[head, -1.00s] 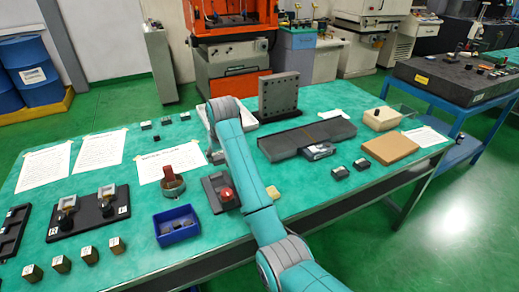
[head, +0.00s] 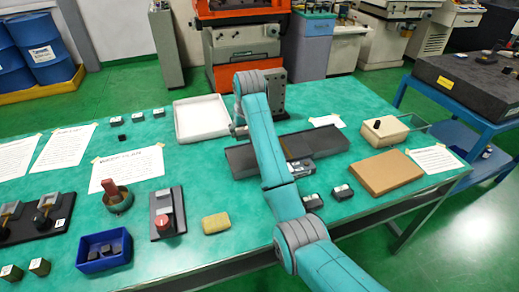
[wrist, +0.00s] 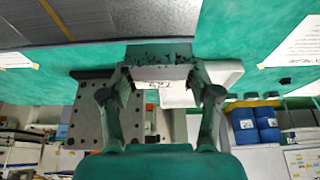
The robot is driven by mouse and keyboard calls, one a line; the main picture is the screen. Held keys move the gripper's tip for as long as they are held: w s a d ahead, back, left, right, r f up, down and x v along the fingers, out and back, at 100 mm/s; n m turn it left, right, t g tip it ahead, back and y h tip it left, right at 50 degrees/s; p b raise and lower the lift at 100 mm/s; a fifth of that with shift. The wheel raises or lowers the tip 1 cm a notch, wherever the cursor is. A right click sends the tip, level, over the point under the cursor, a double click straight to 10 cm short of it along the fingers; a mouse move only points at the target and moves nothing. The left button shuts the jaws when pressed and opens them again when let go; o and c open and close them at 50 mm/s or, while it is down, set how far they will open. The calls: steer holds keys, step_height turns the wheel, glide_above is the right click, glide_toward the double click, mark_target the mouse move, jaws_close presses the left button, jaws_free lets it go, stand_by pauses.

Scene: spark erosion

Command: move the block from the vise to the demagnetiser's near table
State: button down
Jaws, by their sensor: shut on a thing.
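My gripper (wrist: 162,85) is shut on a dark grey block (wrist: 160,53) in the wrist view, a finger on each side of it. The block is held above the green table. In the head view my arm hides most of the gripper and the block, near the left end of a long dark slab. This slab looks like the demagnetiser (head: 241,160), with flat tables on both sides of a darker middle. It also shows at the upper left of the wrist view (wrist: 50,25). I cannot make out the vise for certain.
A white tray (head: 202,118) lies left of the slab. A grey plate with holes (head: 276,97) stands behind my arm. In front are a red-knobbed unit (head: 163,222), a yellow sponge (head: 216,223), a blue bin (head: 104,262) and a brown board (head: 386,172).

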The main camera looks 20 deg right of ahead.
mark_target(246, 155)
steer(key=shift+w+d+f, duration=0.1)
steer(key=shift+d+f, duration=0.1)
steer(key=shift+f, duration=0.05)
steer(key=f, duration=0.3)
steer(key=shift+d+f, duration=0.2)
steer(key=shift+f, duration=2.95)
steer(key=shift+f, duration=0.15)
steer(key=shift+c, duration=1.2)
jaws_free()
steer(key=v, duration=1.2)
